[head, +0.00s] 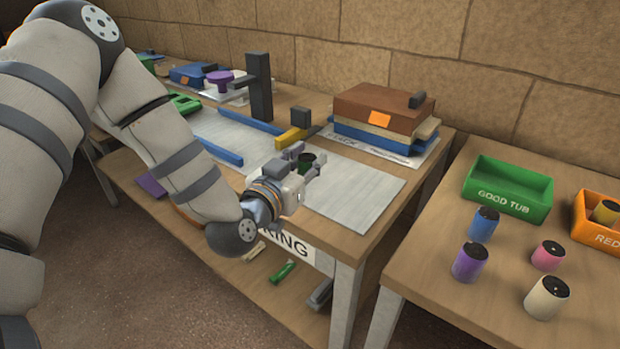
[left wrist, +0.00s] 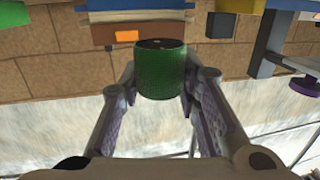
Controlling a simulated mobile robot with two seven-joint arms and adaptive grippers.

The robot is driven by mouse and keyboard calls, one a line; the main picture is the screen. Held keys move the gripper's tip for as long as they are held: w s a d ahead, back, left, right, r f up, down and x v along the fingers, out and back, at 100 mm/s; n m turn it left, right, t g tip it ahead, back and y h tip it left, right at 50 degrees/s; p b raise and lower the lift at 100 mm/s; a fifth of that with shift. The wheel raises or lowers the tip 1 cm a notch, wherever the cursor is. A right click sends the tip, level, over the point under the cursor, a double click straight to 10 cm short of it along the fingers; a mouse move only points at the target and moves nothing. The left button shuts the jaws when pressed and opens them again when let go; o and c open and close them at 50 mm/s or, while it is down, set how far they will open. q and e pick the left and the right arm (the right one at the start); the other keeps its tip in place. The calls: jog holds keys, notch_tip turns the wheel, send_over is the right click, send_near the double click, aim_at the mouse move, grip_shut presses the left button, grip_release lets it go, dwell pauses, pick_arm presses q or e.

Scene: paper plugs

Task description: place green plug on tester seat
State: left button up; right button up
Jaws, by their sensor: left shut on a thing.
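My left gripper (head: 308,167) is shut on the green plug (head: 306,159), over the pale mat on the left bench. In the left wrist view the green plug (left wrist: 161,73) is a short textured cylinder with a dark end, between the two fingertips. In the head view the fingers partly hide it. I cannot tell for certain which fixture is the tester seat. A dark upright stand (head: 261,88) with a side arm, and a yellow block with a dark grey cube (head: 301,117), stand behind the gripper. My right gripper is out of view.
A stack of brown and blue boxes (head: 383,106) stands at the bench's back right. Blue rails (head: 220,153) edge the pale mat (head: 365,190). The right table holds a green tub (head: 508,204), an orange tub (head: 583,222) and several loose plugs (head: 470,263). A gap separates the tables.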

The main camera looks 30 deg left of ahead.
pick_arm(q)
jog(key=shift+w+a+f, duration=0.25)
jog(key=shift+f, duration=0.25)
jog(key=f, duration=0.2)
jog(key=f+b, duration=0.1)
jog(key=f, duration=0.1)
jog(key=shift+w+a, duration=0.25)
jog(key=shift+a, duration=0.1)
jog(key=shift+r, duration=0.2)
jog(key=shift+f, duration=0.15)
jog(key=o, duration=1)
